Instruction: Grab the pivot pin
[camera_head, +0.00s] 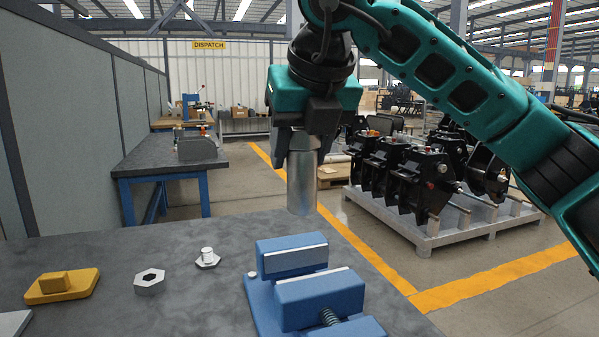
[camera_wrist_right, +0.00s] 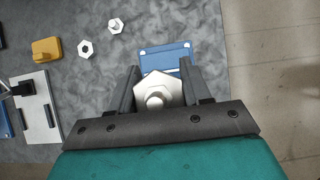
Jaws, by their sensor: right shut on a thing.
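The pivot pin (camera_head: 302,188) is a thick grey metal cylinder hanging upright below my right gripper (camera_head: 299,148), high above the table. The fingers are shut on its upper end. In the right wrist view the pin (camera_wrist_right: 157,98) shows its hexagonal head with a round stub, between the two dark fingers of the right gripper (camera_wrist_right: 158,82). The pin's lower end hangs clear of the blue vise (camera_head: 290,258) in the head view. My left gripper is not in view.
On the grey table (camera_head: 190,310) lie a yellow block (camera_head: 62,288), a hex nut (camera_head: 150,282) and a small bolt standing on its head (camera_head: 207,259). A pallet (camera_head: 440,238) of black couplers stands on the floor behind right. The table's right edge is near the vise.

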